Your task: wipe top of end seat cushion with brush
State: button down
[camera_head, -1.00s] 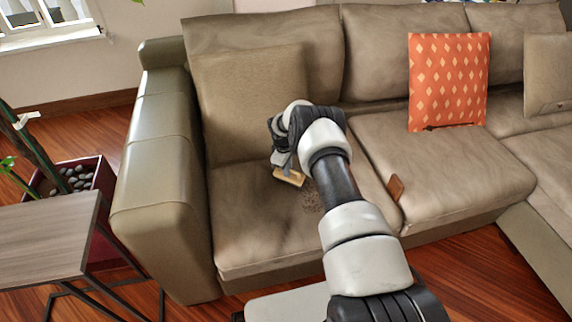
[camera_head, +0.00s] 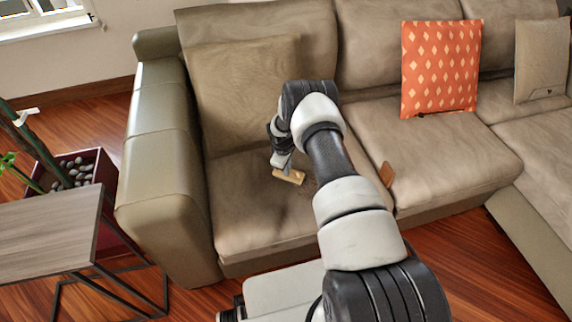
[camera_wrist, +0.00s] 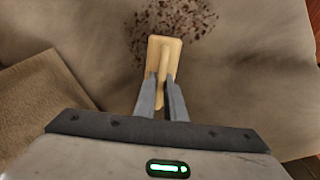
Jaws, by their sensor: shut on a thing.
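The end seat cushion (camera_head: 245,215) is brown-grey and lies between the sofa's left arm and the middle seat. My gripper (camera_head: 283,165) is over this cushion and shut on a brush (camera_head: 289,176) with a pale wooden body. In the wrist view the gripper's fingers (camera_wrist: 162,100) close on the handle of the brush (camera_wrist: 164,52). A patch of dark brown specks (camera_wrist: 180,22) lies on the cushion just beyond the brush. In the head view my arm hides most of that patch. I cannot tell whether the bristles touch the cushion.
A loose back cushion (camera_head: 247,95) leans behind the seat. The sofa's left arm (camera_head: 160,160) rises beside it. A small brown item (camera_head: 387,174) lies at the seam to the middle seat. An orange pillow (camera_head: 440,68) is farther right. A side table (camera_head: 45,230) and planter (camera_head: 105,180) stand left.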

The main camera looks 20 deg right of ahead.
aim_at(294, 177)
jog(key=shift+s+p, duration=1.4)
jog(key=shift+s, duration=1)
jog(key=shift+s+p, duration=1.55)
jog(key=shift+s, duration=2.65)
jog(key=shift+d+b, duration=0.3)
jog(key=shift+d, duration=0.6)
jog(key=shift+w+f+b, duration=0.2)
jog(key=shift+w+b, duration=0.95)
jog(key=shift+w, duration=0.05)
jog(key=shift+w+r+b, duration=0.2)
jog(key=shift+w+b, duration=0.2)
jog(key=shift+w, duration=0.2)
jog(key=shift+w+f+b, duration=0.15)
jog(key=shift+w+b, duration=0.7)
jog(key=shift+b, duration=0.15)
jog(key=shift+w+b, duration=0.7)
jog(key=shift+w, duration=0.15)
jog(key=shift+w+b, duration=0.95)
jog(key=shift+b, duration=0.15)
jog(key=shift+w+b, duration=0.65)
jog(key=shift+w, duration=0.1)
jog(key=shift+w+b, duration=0.85)
jog(key=shift+b, duration=0.3)
jog(key=shift+w+r+b, duration=0.2)
jog(key=shift+w+b, duration=0.15)
jog(key=shift+w, duration=0.45)
